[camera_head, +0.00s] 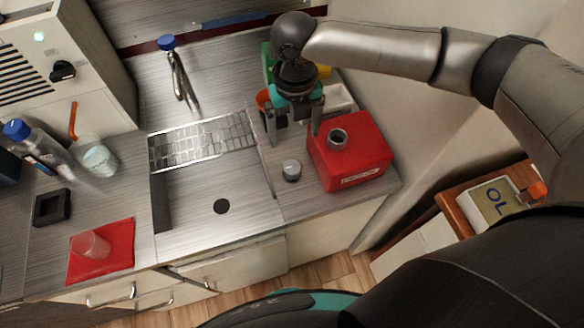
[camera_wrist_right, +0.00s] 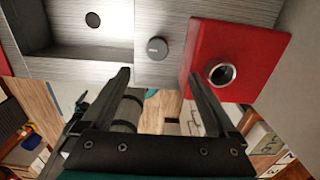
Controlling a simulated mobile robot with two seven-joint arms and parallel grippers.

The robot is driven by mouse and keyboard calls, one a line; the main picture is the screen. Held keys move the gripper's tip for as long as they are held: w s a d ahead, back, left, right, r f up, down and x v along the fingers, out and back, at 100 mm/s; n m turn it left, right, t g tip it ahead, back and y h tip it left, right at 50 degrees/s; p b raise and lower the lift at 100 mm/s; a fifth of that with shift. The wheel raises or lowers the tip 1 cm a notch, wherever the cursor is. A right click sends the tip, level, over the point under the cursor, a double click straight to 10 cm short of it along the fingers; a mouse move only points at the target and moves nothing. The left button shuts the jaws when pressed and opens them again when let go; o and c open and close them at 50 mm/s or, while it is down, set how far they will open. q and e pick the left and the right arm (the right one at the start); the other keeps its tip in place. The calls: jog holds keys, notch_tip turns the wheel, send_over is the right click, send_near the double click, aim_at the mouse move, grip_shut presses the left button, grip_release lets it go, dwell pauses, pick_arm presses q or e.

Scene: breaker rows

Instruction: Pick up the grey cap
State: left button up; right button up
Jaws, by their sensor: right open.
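The grey cap (camera_head: 291,170) is a small round piece standing on the counter between the sink and a red box. It also shows in the right wrist view (camera_wrist_right: 157,48), upper middle, with a dark top. My right gripper (camera_head: 293,138) is open and empty, above the counter and behind the cap in the head view. In the right wrist view its two fingers (camera_wrist_right: 158,80) stand apart, with the cap beyond their tips and roughly between them. Nothing touches the cap. My left gripper is not in view.
The red box (camera_head: 350,165) with a metal-rimmed opening stands close right of the cap. The sink (camera_head: 215,195) with a drain lies to its left. Coloured containers (camera_head: 268,97) stand behind the right gripper. A red mat (camera_head: 118,258) holds a pink cup (camera_head: 90,245) at the left.

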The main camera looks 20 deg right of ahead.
send_over(292, 167)
jog(key=f, duration=0.9)
jog(key=shift+w+d+b, duration=0.1)
jog(key=shift+d+b, duration=0.15)
jog(key=shift+b, duration=0.1)
jog(key=shift+a+f, duration=0.2)
jog(key=shift+f, duration=2.4)
grip_shut()
jog(key=shift+r, duration=0.15)
